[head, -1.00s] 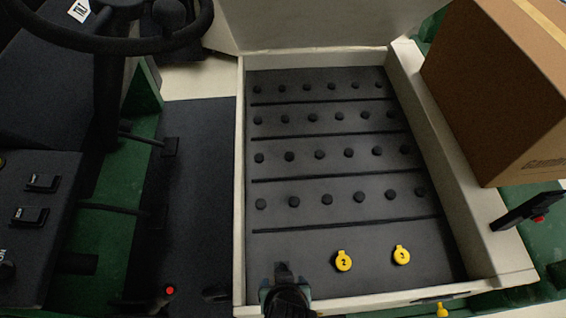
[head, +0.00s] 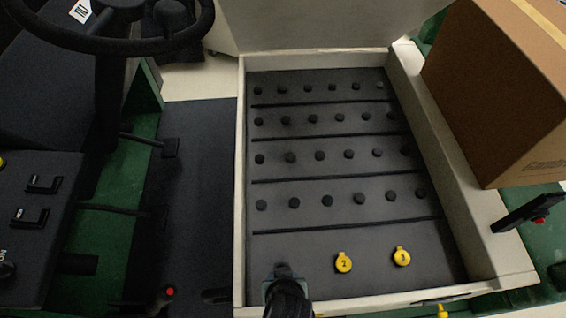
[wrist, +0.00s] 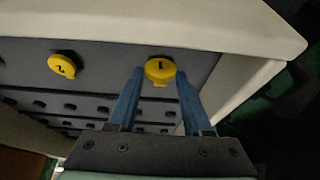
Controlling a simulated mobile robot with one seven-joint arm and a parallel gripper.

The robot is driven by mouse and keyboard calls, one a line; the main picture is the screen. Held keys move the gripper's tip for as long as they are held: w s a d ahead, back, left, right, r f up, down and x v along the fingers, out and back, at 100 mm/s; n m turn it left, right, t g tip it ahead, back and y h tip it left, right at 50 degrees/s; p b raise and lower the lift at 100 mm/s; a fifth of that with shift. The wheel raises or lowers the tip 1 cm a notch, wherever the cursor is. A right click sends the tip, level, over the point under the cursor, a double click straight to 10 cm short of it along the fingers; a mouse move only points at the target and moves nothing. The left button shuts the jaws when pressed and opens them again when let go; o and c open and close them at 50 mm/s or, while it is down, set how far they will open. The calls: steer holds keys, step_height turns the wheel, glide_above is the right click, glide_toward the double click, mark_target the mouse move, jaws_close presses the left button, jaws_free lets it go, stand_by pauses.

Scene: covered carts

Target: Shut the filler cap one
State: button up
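Filler cap one (wrist: 160,69) is a round yellow cap marked 1, with a small tab toward my gripper in the wrist view. I cannot tell whether it is raised or flush. My gripper (wrist: 157,75) is open, its two blue fingers apart, with the cap between or just beyond their tips; contact is not clear. In the head view my gripper (head: 282,272) is at the front left corner of the battery tray, and cap one is hidden behind it. Yellow cap 2 (head: 344,262) is to its right and also shows in the wrist view (wrist: 62,66). Cap 3 (head: 402,257) is farther right.
A pale tray wall (head: 446,170) surrounds the dark battery top with several rows of black plugs. A cardboard box (head: 495,95) stands at the right. A steering wheel (head: 110,42) is at the upper left. A black lever (head: 525,212) is at the right.

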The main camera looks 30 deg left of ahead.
jaws_close()
